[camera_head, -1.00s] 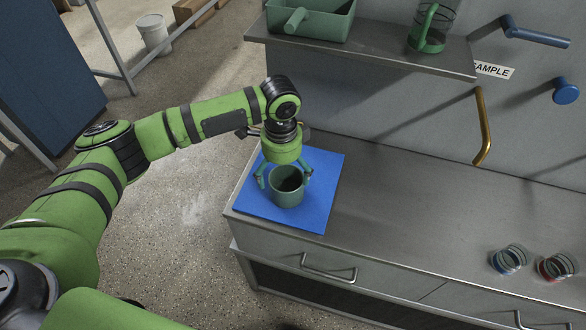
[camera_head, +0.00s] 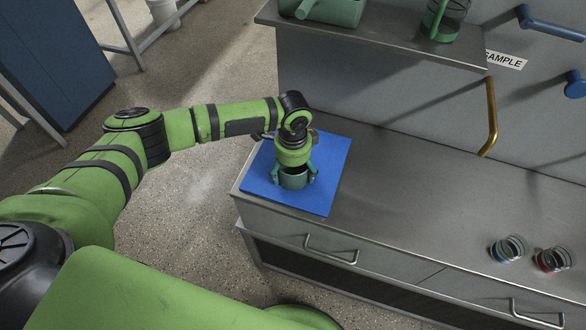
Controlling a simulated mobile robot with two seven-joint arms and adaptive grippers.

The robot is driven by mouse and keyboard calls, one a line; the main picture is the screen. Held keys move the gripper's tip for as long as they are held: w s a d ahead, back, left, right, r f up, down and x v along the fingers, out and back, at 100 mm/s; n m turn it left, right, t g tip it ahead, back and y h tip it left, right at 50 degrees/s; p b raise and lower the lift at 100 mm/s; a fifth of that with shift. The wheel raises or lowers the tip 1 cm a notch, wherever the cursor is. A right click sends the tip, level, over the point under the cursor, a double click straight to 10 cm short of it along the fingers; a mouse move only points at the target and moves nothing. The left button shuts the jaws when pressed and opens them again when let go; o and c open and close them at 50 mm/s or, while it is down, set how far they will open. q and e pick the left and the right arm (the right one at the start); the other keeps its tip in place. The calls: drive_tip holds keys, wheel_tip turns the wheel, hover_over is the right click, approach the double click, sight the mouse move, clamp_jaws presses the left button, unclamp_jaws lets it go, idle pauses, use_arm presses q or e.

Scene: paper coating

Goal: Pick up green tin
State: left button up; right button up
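The green tin (camera_head: 294,181) stands upright on a blue mat (camera_head: 318,199) at the left end of the metal counter. My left gripper (camera_head: 295,176) points down over it, with one finger on each side of the tin. The fingers are very close to its walls; I cannot tell whether they press on it. The gripper hides most of the tin's opening. My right gripper is not in view.
The counter (camera_head: 420,190) is clear to the right up to two small glass jars, one with blue (camera_head: 508,248) and one with red (camera_head: 552,260). A brass handle (camera_head: 491,118) is on the wall.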

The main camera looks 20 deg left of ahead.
use_arm(q)
drive_tip(key=c, duration=0.4)
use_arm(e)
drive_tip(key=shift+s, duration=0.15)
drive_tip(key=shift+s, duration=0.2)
use_arm(q)
drive_tip(key=shift+r, duration=0.1)
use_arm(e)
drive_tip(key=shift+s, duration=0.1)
